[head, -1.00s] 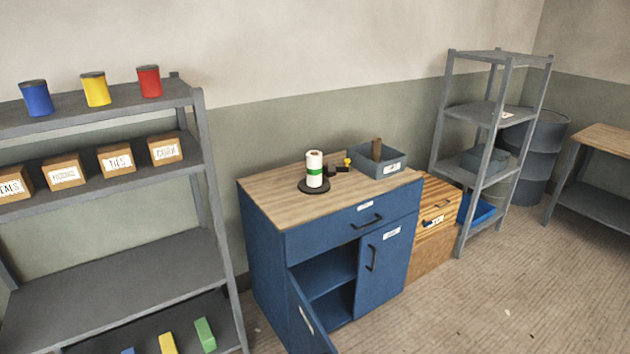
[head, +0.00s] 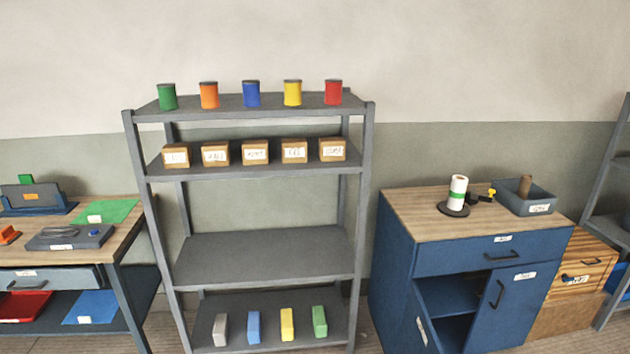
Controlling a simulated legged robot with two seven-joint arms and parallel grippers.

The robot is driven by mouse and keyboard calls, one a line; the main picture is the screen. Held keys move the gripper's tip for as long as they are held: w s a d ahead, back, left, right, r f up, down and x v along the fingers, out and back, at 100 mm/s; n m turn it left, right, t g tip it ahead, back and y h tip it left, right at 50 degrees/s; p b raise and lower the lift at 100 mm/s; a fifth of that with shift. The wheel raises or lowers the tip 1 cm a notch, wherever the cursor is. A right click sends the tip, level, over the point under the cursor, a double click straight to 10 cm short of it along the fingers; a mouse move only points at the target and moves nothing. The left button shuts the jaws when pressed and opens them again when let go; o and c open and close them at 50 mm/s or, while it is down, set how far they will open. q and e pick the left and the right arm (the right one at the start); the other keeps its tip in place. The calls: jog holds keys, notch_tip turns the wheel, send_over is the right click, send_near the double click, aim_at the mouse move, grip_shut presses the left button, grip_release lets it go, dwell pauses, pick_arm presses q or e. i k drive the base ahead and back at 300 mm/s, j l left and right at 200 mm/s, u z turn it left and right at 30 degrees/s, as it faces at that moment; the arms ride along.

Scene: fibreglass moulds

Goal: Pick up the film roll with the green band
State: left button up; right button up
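The film roll with the green band (head: 457,194) is a white roll that stands upright on a round black base (head: 453,210). It is on the wooden top of the blue cabinet (head: 408,213), right of centre in the head view. Neither of my grippers shows in the head view.
The cabinet's left door (head: 420,322) hangs open. A grey shelf rack (head: 268,258) with cans, boxes and blocks stands left of the cabinet; a workbench (head: 127,224) is further left.

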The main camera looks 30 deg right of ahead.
aim_at(459, 184)
jog(key=l+u, duration=0.15)
jog(key=l, duration=0.3)
jog(key=l+u, duration=0.2)
jog(key=l, duration=0.3)
jog(key=l+u, duration=0.15)
jog(key=l, duration=0.3)
jog(key=k+l+u, duration=0.2)
jog(key=l, duration=0.25)
jog(key=l+u, duration=0.15)
jog(key=l, duration=0.35)
jog(key=k+l+u, duration=0.2)
jog(key=l, duration=0.2)
